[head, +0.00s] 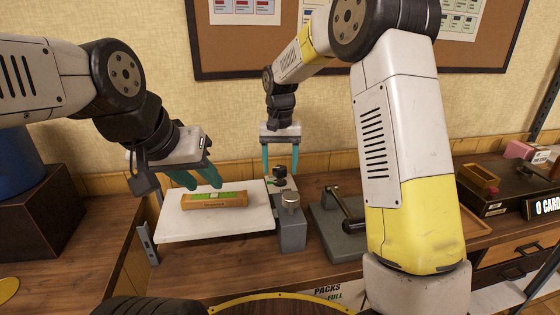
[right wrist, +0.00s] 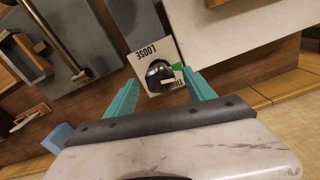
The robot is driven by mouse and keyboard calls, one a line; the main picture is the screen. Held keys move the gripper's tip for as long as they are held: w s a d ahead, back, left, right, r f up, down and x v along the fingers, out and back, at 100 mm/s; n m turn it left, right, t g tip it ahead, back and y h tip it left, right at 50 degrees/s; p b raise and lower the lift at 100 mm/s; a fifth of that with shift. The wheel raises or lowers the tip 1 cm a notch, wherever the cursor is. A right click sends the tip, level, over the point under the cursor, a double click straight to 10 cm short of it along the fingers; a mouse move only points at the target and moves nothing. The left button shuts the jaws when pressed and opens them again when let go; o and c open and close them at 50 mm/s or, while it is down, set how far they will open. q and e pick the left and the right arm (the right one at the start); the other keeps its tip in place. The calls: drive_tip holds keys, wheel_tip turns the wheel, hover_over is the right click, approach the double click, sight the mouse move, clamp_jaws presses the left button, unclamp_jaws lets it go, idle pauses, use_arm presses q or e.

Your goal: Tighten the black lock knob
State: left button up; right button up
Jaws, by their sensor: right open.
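The black lock knob (head: 280,171) sits on a small pale plate at the back of the grey press block (head: 291,233). In the right wrist view the knob (right wrist: 159,73) is round and glossy, on a white label reading "LOOSE" at one end, with a green patch beside it. My right gripper (head: 280,173) points down with its teal fingers apart on either side of the knob; no contact shows. In the right wrist view the knob appears between and slightly beyond the fingertips.
Boxes (head: 508,185) sit at far right.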

sight(281, 168)
wheel_tip(281, 168, up, 8)
drive_tip(key=shift+f, duration=0.15)
idle(0.4)
drive_tip(key=s+d+r+t+y, duration=0.25)
drive_tip(key=s+d+r, duration=0.45)
drive_tip(key=s+d, duration=0.4)
drive_tip(key=s+d+f+t, duration=0.1)
drive_tip(key=s+t, duration=0.1)
drive_tip(key=s, duration=0.5)
drive_tip(key=s+d+f+t, duration=0.1)
drive_tip(key=s+d, duration=0.1)
drive_tip(key=s, duration=0.6)
drive_tip(key=shift+s+f+n+t, duration=0.15)
drive_tip(key=shift+n+t, duration=0.15)
drive_tip(key=shift+t, duration=0.05)
